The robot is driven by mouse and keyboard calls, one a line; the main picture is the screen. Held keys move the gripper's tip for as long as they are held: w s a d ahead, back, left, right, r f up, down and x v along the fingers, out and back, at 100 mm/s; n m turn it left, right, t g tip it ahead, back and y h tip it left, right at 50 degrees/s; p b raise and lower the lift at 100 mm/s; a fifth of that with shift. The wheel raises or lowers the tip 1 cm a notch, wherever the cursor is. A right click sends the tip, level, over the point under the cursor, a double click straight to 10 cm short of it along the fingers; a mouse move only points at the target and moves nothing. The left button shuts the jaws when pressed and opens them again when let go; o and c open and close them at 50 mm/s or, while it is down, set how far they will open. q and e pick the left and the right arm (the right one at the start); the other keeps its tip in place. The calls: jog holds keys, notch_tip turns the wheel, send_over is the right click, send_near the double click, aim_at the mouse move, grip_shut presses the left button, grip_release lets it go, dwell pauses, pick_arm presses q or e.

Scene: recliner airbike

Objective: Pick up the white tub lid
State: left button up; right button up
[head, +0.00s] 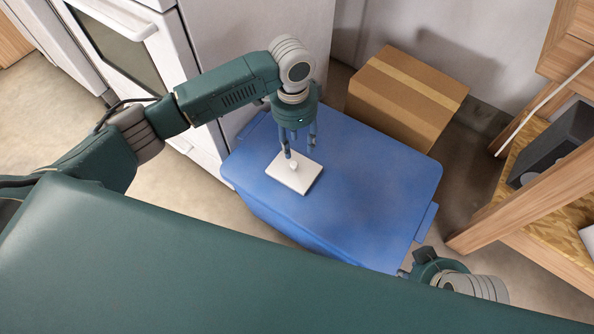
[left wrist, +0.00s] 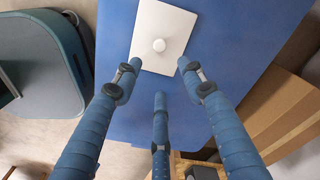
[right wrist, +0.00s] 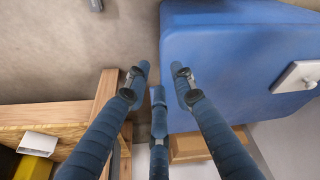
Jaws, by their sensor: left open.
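The white tub lid (head: 287,178) is a flat square plate with a small round knob, lying on top of the blue bin (head: 375,170). It also shows in the left wrist view (left wrist: 180,32), with the knob near its middle. My left gripper (head: 299,148) is open and points down over the lid, its fingertips close to the knob; contact cannot be told. In the left wrist view its fingers are spread with nothing between them. My right gripper (right wrist: 160,74) is open and empty, off the bin's edge; the lid shows at that view's right edge (right wrist: 292,80).
A cardboard box (head: 395,100) stands behind the bin. A white appliance (head: 150,50) is at the left, close to the bin. A wooden shelf unit (head: 540,200) stands at the right. The rest of the bin's top is clear.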

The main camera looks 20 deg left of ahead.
aim_at(294, 164)
pick_arm(q)
jog(key=f, duration=0.1)
jog(key=f+b, duration=0.1)
jog(key=f, duration=0.1)
jog(key=shift+s+a+m+b, duration=0.3)
jog(key=shift+a, duration=0.05)
jog(key=shift+f, duration=0.85)
jog(key=shift+w+f+b, duration=0.1)
jog(key=shift+f+b, duration=0.15)
jog(key=shift+b, duration=0.05)
jog(key=shift+w+a+f+b, duration=0.1)
jog(key=shift+w+f+b, duration=0.1)
jog(key=shift+f+b, duration=0.6)
notch_tip(294, 164, down, 3)
jog(key=shift+w+a+f+b, duration=0.1)
jog(key=shift+b, duration=0.25)
jog(key=shift+f, duration=0.1)
pick_arm(e)
jog(key=w+a+r+t+y, duration=0.1)
jog(key=w+a+r+t, duration=0.1)
jog(key=w+r+t, duration=0.2)
jog(key=w+a+r+t+y, duration=0.1)
jog(key=w+a+r+t, duration=0.2)
jog(key=w, duration=0.8)
jog(key=shift+w+r+t, duration=0.15)
jog(key=shift+r+t, duration=0.45)
jog(key=shift+r, duration=0.2)
